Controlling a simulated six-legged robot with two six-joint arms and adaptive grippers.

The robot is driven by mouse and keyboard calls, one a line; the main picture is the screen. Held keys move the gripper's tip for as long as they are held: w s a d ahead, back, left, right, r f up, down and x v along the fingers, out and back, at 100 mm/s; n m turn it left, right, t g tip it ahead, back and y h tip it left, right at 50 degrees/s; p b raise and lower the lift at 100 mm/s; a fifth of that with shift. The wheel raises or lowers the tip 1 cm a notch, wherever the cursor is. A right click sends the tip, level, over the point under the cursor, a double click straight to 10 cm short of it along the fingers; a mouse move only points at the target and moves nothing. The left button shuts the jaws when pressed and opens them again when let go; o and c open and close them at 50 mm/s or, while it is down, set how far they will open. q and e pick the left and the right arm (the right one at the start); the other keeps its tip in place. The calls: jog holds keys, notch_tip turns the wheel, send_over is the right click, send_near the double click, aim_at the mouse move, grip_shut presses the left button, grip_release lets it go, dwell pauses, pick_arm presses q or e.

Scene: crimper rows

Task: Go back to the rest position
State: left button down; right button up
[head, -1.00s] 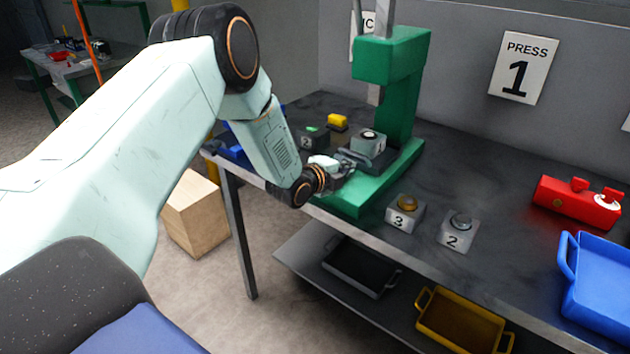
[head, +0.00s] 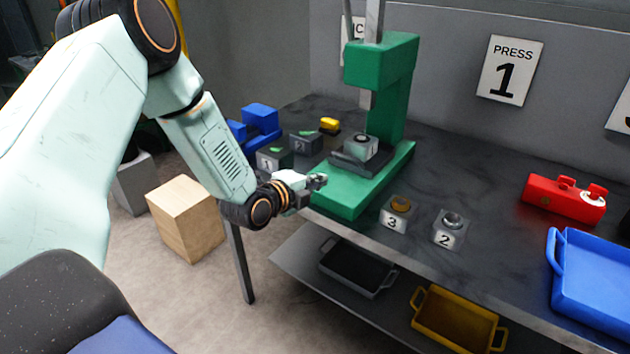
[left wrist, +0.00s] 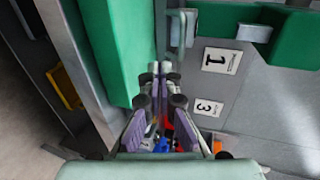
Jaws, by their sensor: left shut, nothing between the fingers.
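My left gripper (head: 318,181) is shut and empty in the head view. It is in front of the left side of the green press (head: 372,180), near the table's front edge. In the left wrist view its fingers (left wrist: 161,75) are together, close to green press parts. My left arm comes in from the left, bent down at the elbow. My right gripper is not in view.
A grey block (head: 361,147) sits on the press. Blocks marked 3 (head: 395,216) and 2 (head: 447,238) stand right of it, dark blocks (head: 305,144) left. A red device (head: 564,199) and blue tray (head: 590,300) are at right. A wooden box (head: 186,222) stands on the floor.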

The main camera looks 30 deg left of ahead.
pick_arm(q)
jog(key=s+d+f+n+g+b, duration=0.3)
jog(key=s+f+n, duration=0.3)
jog(key=s+f, duration=0.4)
jog(key=s+d+f+n+g+b, duration=0.4)
jog(key=s+f, duration=0.7)
jog(key=s, duration=0.6)
jog(key=s+d+f+n+g+y+b, duration=0.1)
jog(key=s+d+f+n+g+b, duration=0.3)
jog(key=s, duration=1)
notch_tip(320, 180, down, 6)
jog(key=n+g, duration=0.3)
jog(key=n, duration=0.2)
jog(key=shift+s+f, duration=0.15)
jog(key=shift+s, duration=0.1)
